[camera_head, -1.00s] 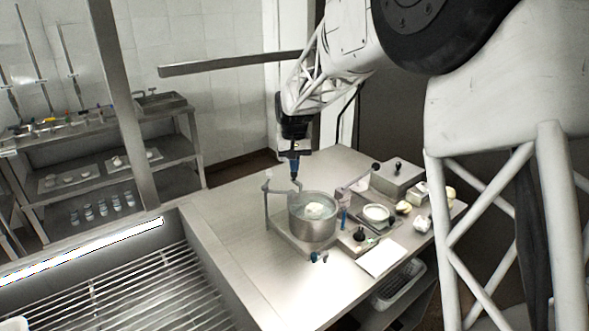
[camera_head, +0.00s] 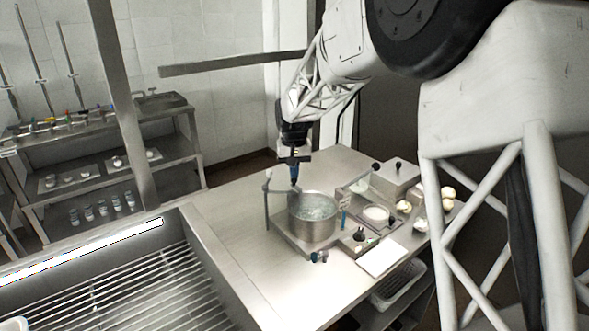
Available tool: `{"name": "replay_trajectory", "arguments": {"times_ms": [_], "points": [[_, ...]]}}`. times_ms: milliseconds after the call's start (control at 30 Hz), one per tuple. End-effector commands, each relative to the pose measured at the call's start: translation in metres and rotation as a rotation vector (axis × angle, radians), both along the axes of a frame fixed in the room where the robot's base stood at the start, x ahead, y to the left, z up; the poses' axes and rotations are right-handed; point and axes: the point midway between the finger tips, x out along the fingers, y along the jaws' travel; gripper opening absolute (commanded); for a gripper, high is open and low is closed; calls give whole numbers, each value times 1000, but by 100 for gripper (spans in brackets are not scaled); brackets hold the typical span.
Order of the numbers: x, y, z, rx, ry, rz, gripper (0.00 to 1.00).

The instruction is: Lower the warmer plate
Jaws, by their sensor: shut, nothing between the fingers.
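A steel pot (camera_head: 312,222) with a bubbly, clear-looking surface inside stands on a flat metal plate (camera_head: 290,243) on the steel table. I cannot tell for sure whether this plate is the warmer plate. A thin post with a bent arm (camera_head: 267,205) rises at the plate's left side. A blue knob (camera_head: 319,257) is at its front edge. My gripper (camera_head: 294,186) points down just behind the pot's back left rim. It is shut and looks empty. Its tips are small here, and I cannot tell whether they touch the rim or post.
Right of the pot are a white round dish (camera_head: 376,215), a metal box with a knob (camera_head: 396,176), several pale round items (camera_head: 448,192) and a white sheet (camera_head: 382,258). The table's left part (camera_head: 225,225) is clear.

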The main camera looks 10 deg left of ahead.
Motion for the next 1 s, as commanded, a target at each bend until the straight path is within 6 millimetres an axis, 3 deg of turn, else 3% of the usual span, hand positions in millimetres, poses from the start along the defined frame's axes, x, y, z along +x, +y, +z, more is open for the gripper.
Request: {"name": "replay_trajectory", "arguments": {"times_ms": [467,1000], "points": [[0,0,-2,0,0,0,0],[0,0,27,0,-1,0,0]]}}
